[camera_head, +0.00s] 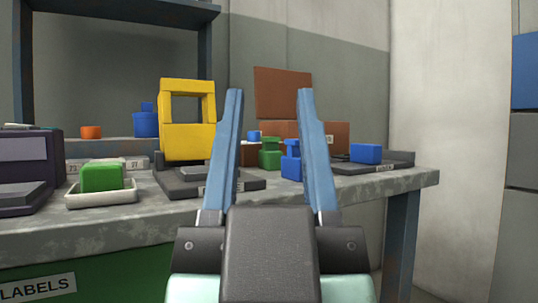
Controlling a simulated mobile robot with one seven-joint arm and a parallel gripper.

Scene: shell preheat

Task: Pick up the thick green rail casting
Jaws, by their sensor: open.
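A green rail-shaped casting (270,154), with a wide top and bottom and a narrower middle, stands on the bench. My gripper (270,92) is open and empty, its two blue fingers pointing up in the picture and framing this casting from the near side. A plain green block (102,177) sits in a white tray (92,200) at the left.
A yellow frame (188,143) stands on a dark base left of my fingers. A brown box (335,138) is behind the castings. A blue block (366,153) rests on a dark plate at the right. The grey bench (140,220) has a clear front strip.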

